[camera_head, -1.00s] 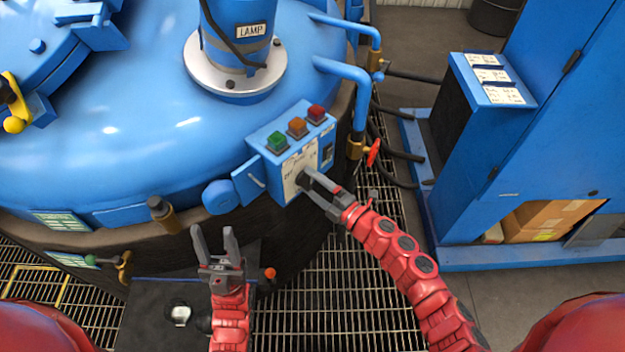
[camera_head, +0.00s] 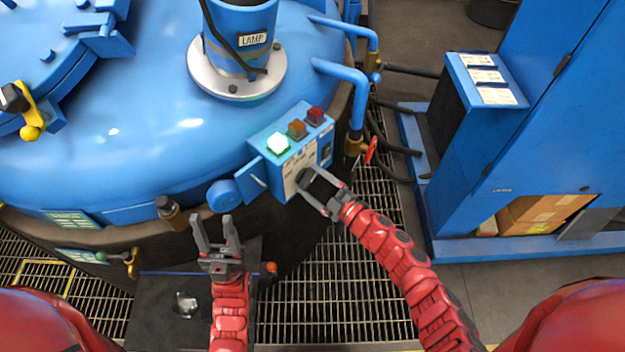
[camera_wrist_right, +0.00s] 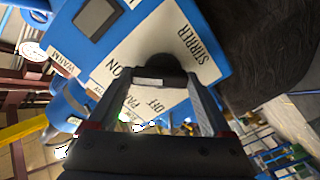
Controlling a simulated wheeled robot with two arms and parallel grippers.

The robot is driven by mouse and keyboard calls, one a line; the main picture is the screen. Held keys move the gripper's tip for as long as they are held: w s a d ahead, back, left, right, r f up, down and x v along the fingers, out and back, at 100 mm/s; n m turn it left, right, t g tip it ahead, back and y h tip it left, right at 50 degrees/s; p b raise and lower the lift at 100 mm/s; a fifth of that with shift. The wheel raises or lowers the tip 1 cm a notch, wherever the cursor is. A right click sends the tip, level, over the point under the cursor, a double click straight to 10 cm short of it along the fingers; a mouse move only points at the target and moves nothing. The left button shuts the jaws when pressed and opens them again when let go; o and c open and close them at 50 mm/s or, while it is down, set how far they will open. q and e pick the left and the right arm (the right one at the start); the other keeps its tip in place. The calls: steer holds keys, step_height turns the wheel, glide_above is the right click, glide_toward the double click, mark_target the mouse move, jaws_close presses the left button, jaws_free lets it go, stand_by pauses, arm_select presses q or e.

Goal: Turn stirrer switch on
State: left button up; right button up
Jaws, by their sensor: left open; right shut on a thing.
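The stirrer switch is a black knob (camera_head: 305,179) on the white-labelled front of a blue control box (camera_head: 258,141) on the furnace side. In the right wrist view the knob (camera_wrist_right: 160,70) sits beside the labels "STIRRER", "ON" and "OFF". My right gripper (camera_head: 315,184) is shut on the knob, with one finger on each side of it in the right wrist view (camera_wrist_right: 163,88). Which label the knob points to I cannot tell. The green lamp (camera_head: 278,143) on top of the box is brightly lit. My left gripper (camera_head: 213,230) is open and empty, left of the box.
An amber lamp (camera_head: 297,128) and a red lamp (camera_head: 315,115) look dark. Blue pipes and a red-handled valve (camera_head: 371,150) are close to the right of the box. A blue cabinet (camera_head: 560,110) stands at the right. Grated floor (camera_head: 310,290) lies below.

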steer(key=shift+f, duration=0.1)
stand_by(0.4)
steer(key=o, duration=1.2)
steer(key=shift+c, duration=0.2)
steer(key=b+v, duration=0.3)
steer(key=v, duration=1.4)
steer(key=shift+d, duration=0.2)
steer(key=shift+s, duration=0.15)
